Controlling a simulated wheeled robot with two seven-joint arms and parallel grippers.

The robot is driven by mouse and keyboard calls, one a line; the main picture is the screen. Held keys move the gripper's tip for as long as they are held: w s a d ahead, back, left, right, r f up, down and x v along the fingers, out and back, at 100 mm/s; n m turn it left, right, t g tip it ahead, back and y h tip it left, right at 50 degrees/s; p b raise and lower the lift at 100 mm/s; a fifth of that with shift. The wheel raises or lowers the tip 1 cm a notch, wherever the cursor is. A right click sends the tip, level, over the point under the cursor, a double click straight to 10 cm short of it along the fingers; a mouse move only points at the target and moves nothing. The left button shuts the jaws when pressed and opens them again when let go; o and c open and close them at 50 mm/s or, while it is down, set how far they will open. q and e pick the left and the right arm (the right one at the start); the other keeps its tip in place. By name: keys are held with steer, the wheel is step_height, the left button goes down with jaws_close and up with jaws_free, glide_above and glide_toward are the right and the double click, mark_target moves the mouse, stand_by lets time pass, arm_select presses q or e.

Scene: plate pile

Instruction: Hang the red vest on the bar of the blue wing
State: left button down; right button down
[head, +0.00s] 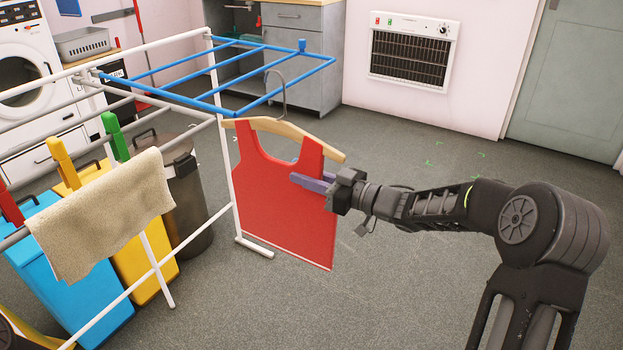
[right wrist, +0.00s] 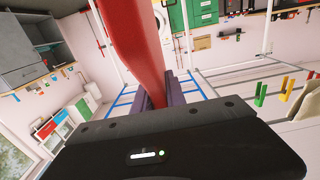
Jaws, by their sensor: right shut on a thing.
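The red vest (head: 275,195) hangs upright from a wooden hanger (head: 300,135) with a thin grey hook (head: 284,100). My right gripper (head: 308,182) is shut on the vest's right side; in the right wrist view the red cloth (right wrist: 147,45) stands between its two fingers (right wrist: 163,90). The blue wing (head: 200,103) is folded out level from the rack. The hook rises past the wing's near outer bar, and its curve shows above that bar. I cannot tell whether the hook is around the bar or only in front of it. My left gripper is not in view.
The white drying rack (head: 228,170) stands at left with a beige towel (head: 100,215) and coloured pegs (head: 115,137) on it. Blue and yellow bins (head: 150,270) and a dark bin (head: 187,195) stand behind. The floor at right is clear.

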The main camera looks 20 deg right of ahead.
steer(key=shift+f+b, duration=0.55)
steer(key=shift+f, duration=0.85)
steer(key=c, duration=1.3)
jaws_free()
steer(key=shift+f, duration=0.1)
steer(key=shift+d, duration=0.1)
steer(key=p+v, duration=0.1)
steer(key=v, duration=0.6)
steer(key=shift+s+d+p, duration=0.1)
steer(key=shift+s+p, duration=0.1)
steer(key=shift+p, duration=0.2)
steer(key=shift+s, duration=0.1)
